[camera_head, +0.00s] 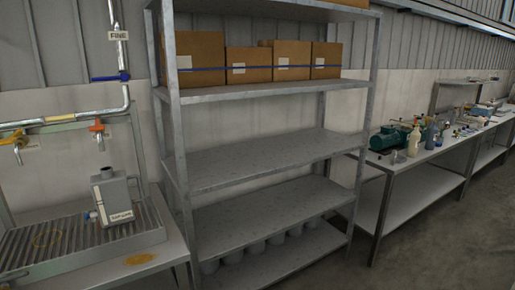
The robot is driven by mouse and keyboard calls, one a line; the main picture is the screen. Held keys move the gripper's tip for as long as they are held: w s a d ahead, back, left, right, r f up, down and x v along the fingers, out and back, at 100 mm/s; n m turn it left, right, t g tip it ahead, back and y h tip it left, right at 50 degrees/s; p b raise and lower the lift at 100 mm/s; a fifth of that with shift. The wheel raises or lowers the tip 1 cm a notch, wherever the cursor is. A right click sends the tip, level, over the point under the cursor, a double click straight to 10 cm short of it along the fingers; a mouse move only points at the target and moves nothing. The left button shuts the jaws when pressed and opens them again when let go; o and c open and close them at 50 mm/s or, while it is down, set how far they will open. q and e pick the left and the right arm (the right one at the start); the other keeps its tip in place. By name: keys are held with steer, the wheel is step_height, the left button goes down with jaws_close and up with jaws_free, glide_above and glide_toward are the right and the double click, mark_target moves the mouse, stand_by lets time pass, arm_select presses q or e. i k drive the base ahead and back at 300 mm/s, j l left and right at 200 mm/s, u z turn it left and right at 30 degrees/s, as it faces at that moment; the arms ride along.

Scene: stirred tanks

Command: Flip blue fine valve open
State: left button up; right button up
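The blue fine valve (110,77) is a blue lever handle on the grey vertical pipe at the upper left of the head view. Its handle lies across the pipe, roughly level. A tag reading "FINE" (118,35) hangs on the pipe above it. Neither of my grippers shows in the view.
A tap with an orange handle (97,127) and a yellow-handled tap (17,141) sit below the pipe. A grey container (115,200) stands on the grated tray (50,263). A metal shelf rack (262,158) with boxes stands right of it; a bench (425,163) is farther right.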

mark_target(107, 78)
steer(key=i+j+u, duration=0.3)
steer(key=i+j, duration=0.25)
steer(key=j, duration=0.15)
steer(key=i+j+u, duration=0.25)
steer(key=i+j, duration=0.35)
